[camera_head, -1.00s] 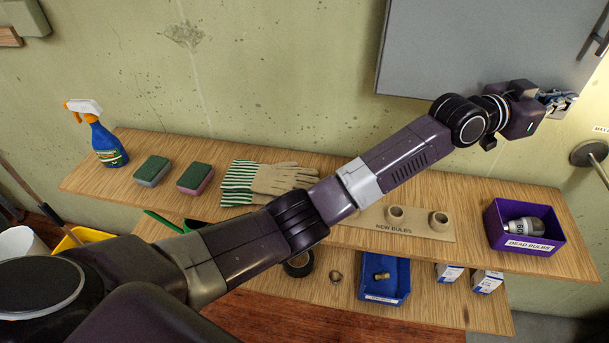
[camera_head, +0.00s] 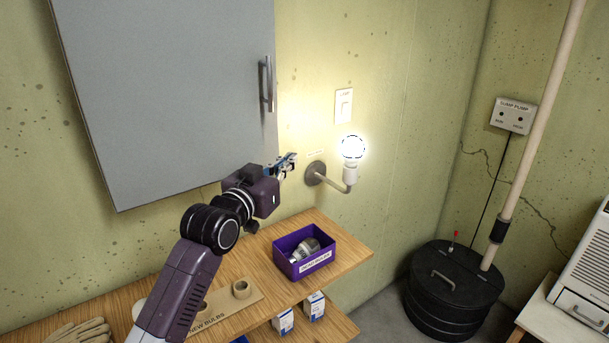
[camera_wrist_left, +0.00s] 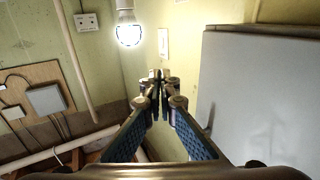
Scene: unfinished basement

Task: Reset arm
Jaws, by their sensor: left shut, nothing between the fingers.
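My left arm reaches in from the lower left of the head view. Its gripper (camera_head: 284,164) is up in front of the wall, between the grey cabinet and the lamp's round wall mount. The fingers are shut and hold nothing. In the left wrist view the fingertips (camera_wrist_left: 158,76) come together, with the lit bulb beyond them at upper left. My right gripper is in neither view.
A lit bulb (camera_head: 353,149) sits in a wall lamp (camera_head: 316,174). A grey cabinet (camera_head: 170,90) hangs left of it. Below, a purple bin (camera_head: 304,268) holds a bulb on the wooden shelf (camera_head: 345,254). A black sump lid (camera_head: 452,285) stands right.

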